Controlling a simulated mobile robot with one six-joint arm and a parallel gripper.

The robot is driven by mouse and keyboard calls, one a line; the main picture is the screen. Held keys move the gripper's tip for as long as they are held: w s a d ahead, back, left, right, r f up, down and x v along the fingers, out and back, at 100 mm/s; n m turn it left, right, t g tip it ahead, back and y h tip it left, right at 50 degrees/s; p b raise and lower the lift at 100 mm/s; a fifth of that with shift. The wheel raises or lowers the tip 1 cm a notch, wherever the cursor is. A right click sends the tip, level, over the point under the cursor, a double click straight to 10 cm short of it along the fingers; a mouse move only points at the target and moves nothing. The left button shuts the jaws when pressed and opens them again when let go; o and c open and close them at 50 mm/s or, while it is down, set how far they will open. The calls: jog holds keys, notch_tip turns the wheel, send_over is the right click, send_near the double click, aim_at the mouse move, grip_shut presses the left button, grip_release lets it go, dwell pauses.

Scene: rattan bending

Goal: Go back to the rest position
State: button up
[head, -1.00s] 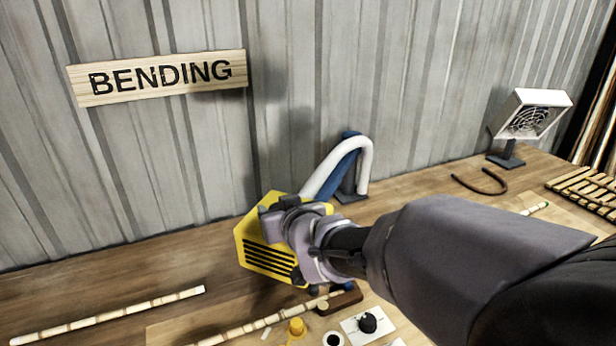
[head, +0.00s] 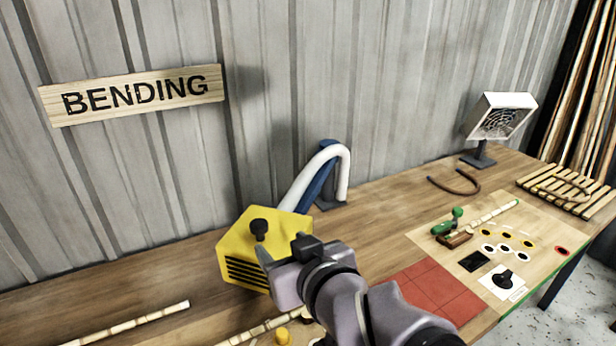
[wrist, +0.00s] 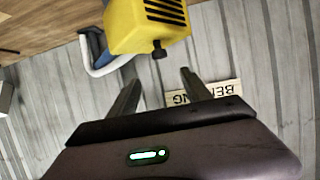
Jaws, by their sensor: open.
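My gripper (wrist: 158,98) shows in the wrist view with its two fingers spread apart and nothing between them. In the head view it is raised in front of the yellow machine (head: 240,272), partly covering that machine's right side. The yellow machine has dark vent slots and a black knob (head: 259,228); it also shows upside down at the top of the wrist view (wrist: 140,32). A gap between the fingers and the machine cannot be judged exactly.
A white hose on a blue stand (head: 342,175) rises behind the machine. Bamboo rods (head: 130,326) lie at the front left. To the right are a red tiled mat (head: 440,288), a green-handled clamp (head: 447,226), a white fan heater (head: 500,117) and a slatted rack (head: 560,190).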

jog(key=shift+s+d+r, duration=0.2)
jog(key=shift+s+d, duration=0.05)
jog(key=shift+s, duration=0.2)
jog(key=s+d+f+m+g+h+b, duration=0.15)
jog(key=d+f+m+h, duration=0.3)
jog(key=d, duration=0.45)
jog(key=s+d+f+m+g+b, duration=0.1)
jog(key=s+d+f+m+g, duration=0.1)
jog(key=s, duration=0.4)
jog(key=s+d+f+m+g+b, duration=0.2)
jog(key=s+d+f+m, duration=0.1)
jog(key=s, duration=0.3)
jog(key=shift+s+d+f+m, duration=0.35)
jog(key=shift+d+f, duration=0.35)
jog(key=shift+d, duration=0.1)
jog(key=shift+g, duration=0.25)
dwell(0.5)
